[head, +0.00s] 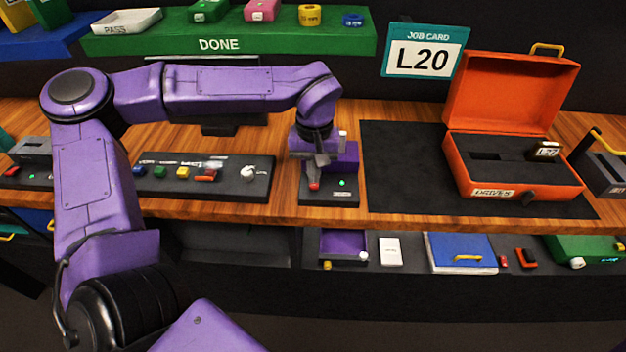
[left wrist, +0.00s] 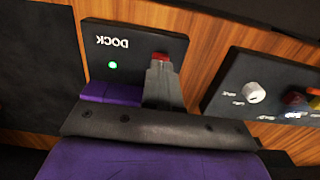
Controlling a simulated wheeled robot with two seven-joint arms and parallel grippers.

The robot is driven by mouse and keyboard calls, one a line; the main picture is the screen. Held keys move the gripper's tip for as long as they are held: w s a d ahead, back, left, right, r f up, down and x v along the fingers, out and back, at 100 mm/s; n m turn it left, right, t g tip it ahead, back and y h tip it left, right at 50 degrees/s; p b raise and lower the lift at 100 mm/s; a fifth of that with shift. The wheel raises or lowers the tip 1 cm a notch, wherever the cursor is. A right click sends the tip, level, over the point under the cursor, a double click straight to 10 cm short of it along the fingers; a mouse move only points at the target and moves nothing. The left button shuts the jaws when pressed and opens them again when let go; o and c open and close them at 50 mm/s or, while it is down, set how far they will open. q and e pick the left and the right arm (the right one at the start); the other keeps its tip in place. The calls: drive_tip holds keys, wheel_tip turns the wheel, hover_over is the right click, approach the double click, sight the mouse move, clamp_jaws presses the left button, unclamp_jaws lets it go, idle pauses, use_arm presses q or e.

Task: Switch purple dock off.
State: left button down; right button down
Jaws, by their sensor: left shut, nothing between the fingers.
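The purple dock (head: 345,158) stands on a black base near the table's front edge, right of the middle panel. Its green light (head: 342,183) is lit, and it also glows in the left wrist view (left wrist: 112,65). The base reads DOCK upside down in that view. A red switch (left wrist: 160,56) sits on the base beside the light. My left gripper (head: 314,180) is shut and empty, pointing down over the base. Its fingertips overlap the switch in both views; I cannot tell whether they touch it. My right gripper is not in view.
A black panel (head: 258,176) with coloured buttons and a white knob lies left of the dock. An open orange case (head: 468,180) stands on a dark mat (head: 390,165) to the right. A green DONE shelf (head: 290,45) runs behind. Drawers and items sit below the front edge.

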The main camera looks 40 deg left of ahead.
use_arm(q)
drive_tip(key=shift+f, duration=0.9)
idle(0.8)
wheel_tip(320, 180, up, 7)
drive_tip(key=p, duration=0.9)
drive_tip(key=shift+r, duration=0.1)
